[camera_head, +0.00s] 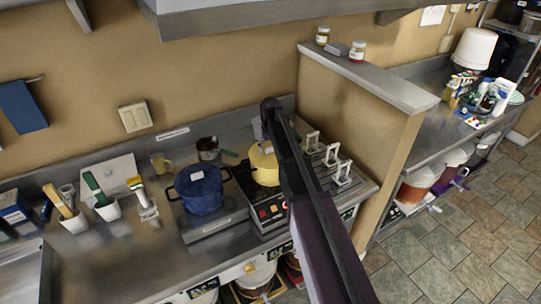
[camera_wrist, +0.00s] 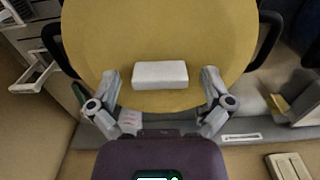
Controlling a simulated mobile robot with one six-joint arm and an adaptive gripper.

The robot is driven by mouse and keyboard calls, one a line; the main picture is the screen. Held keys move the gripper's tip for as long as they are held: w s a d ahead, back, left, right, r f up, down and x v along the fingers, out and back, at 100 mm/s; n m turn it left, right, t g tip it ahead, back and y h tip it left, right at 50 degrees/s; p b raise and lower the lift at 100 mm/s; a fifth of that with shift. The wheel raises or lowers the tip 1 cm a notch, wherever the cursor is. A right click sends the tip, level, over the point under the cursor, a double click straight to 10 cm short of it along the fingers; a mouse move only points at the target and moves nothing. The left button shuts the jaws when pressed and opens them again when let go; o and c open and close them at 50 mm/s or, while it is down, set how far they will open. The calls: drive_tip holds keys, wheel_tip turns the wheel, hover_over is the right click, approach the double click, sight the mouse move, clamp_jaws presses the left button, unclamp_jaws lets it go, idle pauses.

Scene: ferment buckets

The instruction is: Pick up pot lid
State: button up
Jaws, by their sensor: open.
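The yellow pot (camera_head: 262,166) stands on the stove, partly hidden behind my arm in the head view. In the wrist view its round yellow lid (camera_wrist: 160,35) fills the upper middle, with a white block handle (camera_wrist: 148,76) on it. Dark pot handles show at either side. My gripper (camera_wrist: 160,74) is open, with one finger on each side of the white handle and a visible gap to it on both sides. Nothing is between the fingers in grip. How high the fingertips are above the lid is hard to tell. The gripper's fingers are not clear in the head view.
A blue pot (camera_head: 200,190) stands just left of the yellow pot. Metal brackets (camera_head: 338,165) stand on the right of the stove. A tan partition (camera_head: 358,118) rises behind and right. White holders (camera_head: 107,209) with brushes stand on the left counter.

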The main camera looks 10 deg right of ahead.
sight(271, 148)
idle(0.4)
drive_tip(key=c, duration=1.2)
drive_tip(key=shift+r, duration=0.1)
wheel_tip(271, 148, up, 3)
drive_tip(key=p, duration=0.3)
drive_tip(key=shift+r, duration=0.1)
drive_tip(key=shift+s+r+p, duration=0.2)
drive_tip(key=shift+r+p, duration=0.1)
drive_tip(key=shift+p, duration=0.2)
drive_tip(key=s, duration=1)
drive_tip(key=s+d+r+p, duration=0.1)
drive_tip(key=s, duration=0.4)
drive_tip(key=shift+s, duration=0.3)
